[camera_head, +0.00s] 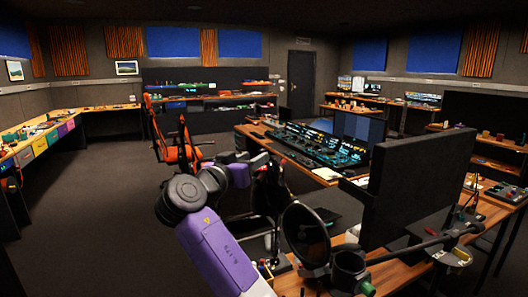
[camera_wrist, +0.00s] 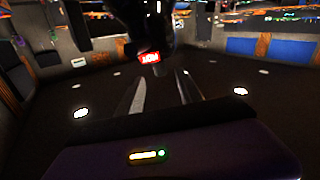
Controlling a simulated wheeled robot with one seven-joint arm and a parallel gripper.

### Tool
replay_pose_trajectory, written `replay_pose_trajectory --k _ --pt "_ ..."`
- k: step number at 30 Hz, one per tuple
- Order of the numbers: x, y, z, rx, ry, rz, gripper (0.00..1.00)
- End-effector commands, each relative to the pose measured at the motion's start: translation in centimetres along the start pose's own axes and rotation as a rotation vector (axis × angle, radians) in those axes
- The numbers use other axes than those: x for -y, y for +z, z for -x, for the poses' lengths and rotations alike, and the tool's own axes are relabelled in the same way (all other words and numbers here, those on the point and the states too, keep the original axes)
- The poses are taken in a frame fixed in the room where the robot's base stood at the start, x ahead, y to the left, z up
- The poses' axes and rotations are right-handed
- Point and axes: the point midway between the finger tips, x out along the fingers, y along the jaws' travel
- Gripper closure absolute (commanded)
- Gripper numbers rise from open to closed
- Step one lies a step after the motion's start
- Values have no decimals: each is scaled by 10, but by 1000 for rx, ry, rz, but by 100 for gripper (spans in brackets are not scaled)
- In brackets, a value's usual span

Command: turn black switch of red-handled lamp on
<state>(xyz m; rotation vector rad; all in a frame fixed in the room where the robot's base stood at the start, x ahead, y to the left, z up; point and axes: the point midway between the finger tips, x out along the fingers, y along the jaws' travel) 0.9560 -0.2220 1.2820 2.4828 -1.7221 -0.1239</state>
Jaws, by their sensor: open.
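My gripper (camera_wrist: 162,92) shows in the wrist view with its two pale fingers apart and nothing between them. In the head view my purple arm reaches forward to the dark area beside the desk, and I cannot make out the fingers there. I cannot pick out a red-handled lamp or its black switch for sure in either view. A small thin red curved thing (camera_head: 17,171) stands at the left edge of the head view, too small to identify.
A desk with a lit control console (camera_head: 320,145) is beyond my arm. A round black disc (camera_head: 305,236) and a dark panel (camera_head: 420,190) stand close at the right. An orange chair (camera_head: 182,153) is behind my arm. The left floor (camera_head: 90,200) is clear.

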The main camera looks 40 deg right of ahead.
Motion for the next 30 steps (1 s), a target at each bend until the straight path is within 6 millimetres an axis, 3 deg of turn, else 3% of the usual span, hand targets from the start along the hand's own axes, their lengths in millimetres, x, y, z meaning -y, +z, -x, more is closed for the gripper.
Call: replay_pose_trajectory --k 6,12,23,30 --pt "-1 -3 -36 0 1 2 57" --pt "0 -2 -58 -1 -1 2 57" --pt "1 0 -64 -1 -4 2 57" --pt "1 0 -64 -1 -4 2 100"
